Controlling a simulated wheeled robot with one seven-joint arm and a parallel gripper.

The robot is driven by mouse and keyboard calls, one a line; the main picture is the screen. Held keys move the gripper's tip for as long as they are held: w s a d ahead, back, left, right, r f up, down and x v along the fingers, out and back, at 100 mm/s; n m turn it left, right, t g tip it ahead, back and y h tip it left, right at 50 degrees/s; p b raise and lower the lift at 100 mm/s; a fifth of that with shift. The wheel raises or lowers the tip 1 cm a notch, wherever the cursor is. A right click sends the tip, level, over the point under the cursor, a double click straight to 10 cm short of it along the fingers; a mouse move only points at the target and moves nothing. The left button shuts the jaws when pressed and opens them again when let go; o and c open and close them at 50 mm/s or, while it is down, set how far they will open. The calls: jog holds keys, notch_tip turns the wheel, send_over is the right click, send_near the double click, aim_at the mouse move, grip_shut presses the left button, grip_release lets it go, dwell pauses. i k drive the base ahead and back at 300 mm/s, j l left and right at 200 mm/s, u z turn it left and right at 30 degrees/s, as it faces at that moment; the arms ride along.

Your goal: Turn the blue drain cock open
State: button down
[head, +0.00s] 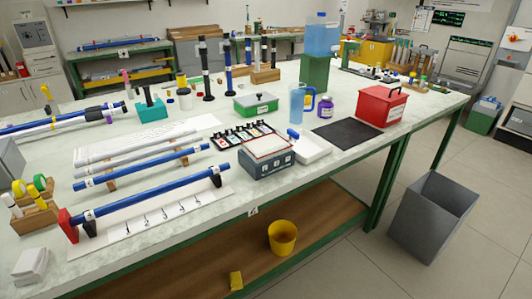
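A translucent blue water container (322,35) stands upright on a green stand (315,71) towards the back of the long bench. A drain cock on it is too small to make out, so I cannot tell whether it is open or closed. A light blue jug (297,103) stands on the bench in front of the stand. A small blue piece (293,133) shows at the left end of a white tray (309,149); what it is, I cannot tell. My gripper is not in view.
The bench (415,102) carries a purple-labelled jar (326,112), a red box (381,106), a black mat (346,134), a green-lidded box (256,105) and blue rods (150,191). A grey bin (430,215) stands on the floor at right. Floor right of the bench is mostly clear.

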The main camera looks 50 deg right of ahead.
aim_at(291, 134)
jog(key=l+z, duration=0.15)
jog(key=l, duration=0.25)
jog(key=i+l+z, duration=0.15)
jog(key=l, duration=0.3)
jog(key=l+z, duration=0.15)
jog(key=l, duration=0.25)
jog(key=i, duration=0.05)
